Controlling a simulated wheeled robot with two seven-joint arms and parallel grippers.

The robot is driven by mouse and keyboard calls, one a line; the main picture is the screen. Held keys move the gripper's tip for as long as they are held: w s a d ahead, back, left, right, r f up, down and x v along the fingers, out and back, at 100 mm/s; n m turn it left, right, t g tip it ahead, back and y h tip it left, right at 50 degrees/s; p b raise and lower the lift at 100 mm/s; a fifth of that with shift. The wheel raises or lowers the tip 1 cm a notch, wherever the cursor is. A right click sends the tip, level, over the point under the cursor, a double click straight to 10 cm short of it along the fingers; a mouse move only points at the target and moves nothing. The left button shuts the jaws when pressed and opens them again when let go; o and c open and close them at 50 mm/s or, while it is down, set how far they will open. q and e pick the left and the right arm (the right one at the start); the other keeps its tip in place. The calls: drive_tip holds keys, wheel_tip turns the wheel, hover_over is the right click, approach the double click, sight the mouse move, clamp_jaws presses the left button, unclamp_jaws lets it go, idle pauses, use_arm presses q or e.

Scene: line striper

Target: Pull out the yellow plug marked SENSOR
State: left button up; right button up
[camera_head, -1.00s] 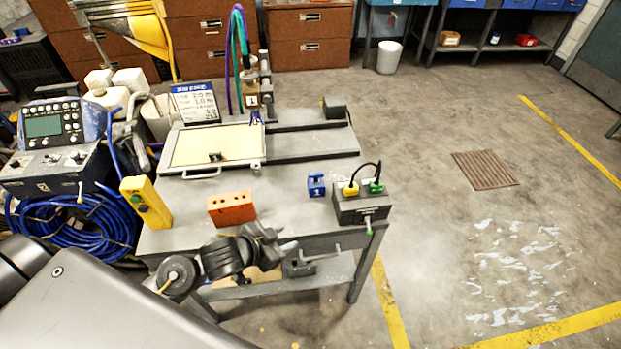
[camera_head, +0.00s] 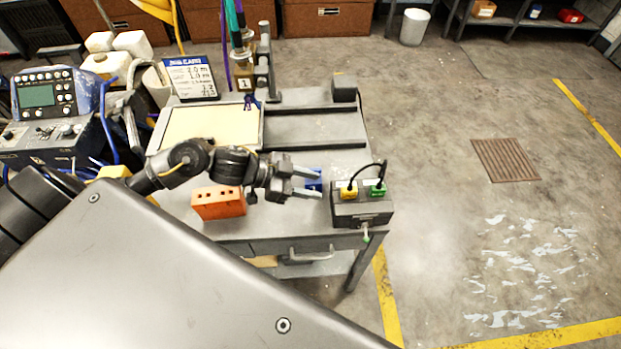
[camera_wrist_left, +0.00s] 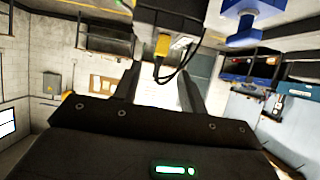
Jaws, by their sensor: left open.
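The yellow plug (camera_head: 348,191) sits in the top of a dark grey box (camera_head: 362,209) at the table's right end. A green plug (camera_head: 378,188) sits to its right, and a black cable joins the two. My left gripper (camera_head: 312,183) is open and empty, just left of the box, with its fingers pointing at it. In the left wrist view the yellow plug (camera_wrist_left: 163,45) shows beyond and between the open fingers, apart from them. Its marking is too small to read. My right gripper is not in view.
An orange block with holes (camera_head: 218,202) sits on the table below my left forearm. A framed panel (camera_head: 208,126) and a sign (camera_head: 190,78) are farther back. Open floor lies to the right.

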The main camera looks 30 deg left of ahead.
sight(342, 190)
use_arm(q)
drive_tip(key=b+x, duration=0.2)
drive_tip(key=x, duration=0.5)
drive_tip(key=shift+w+b, duration=0.15)
drive_tip(key=shift+b, duration=0.2)
drive_tip(key=shift+x, duration=1.25)
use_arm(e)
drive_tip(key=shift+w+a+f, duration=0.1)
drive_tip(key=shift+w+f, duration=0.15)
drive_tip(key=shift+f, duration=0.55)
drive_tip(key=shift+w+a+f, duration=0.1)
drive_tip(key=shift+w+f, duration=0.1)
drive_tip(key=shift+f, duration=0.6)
use_arm(q)
drive_tip(key=shift+a+p, duration=0.1)
drive_tip(key=shift+p, duration=0.2)
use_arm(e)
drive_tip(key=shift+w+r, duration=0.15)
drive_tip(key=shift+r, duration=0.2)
use_arm(q)
drive_tip(key=shift+c, duration=0.4)
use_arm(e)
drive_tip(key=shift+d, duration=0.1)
use_arm(q)
clamp_jaws()
drive_tip(key=shift+r+p, duration=0.7)
drive_tip(key=shift+p, duration=0.25)
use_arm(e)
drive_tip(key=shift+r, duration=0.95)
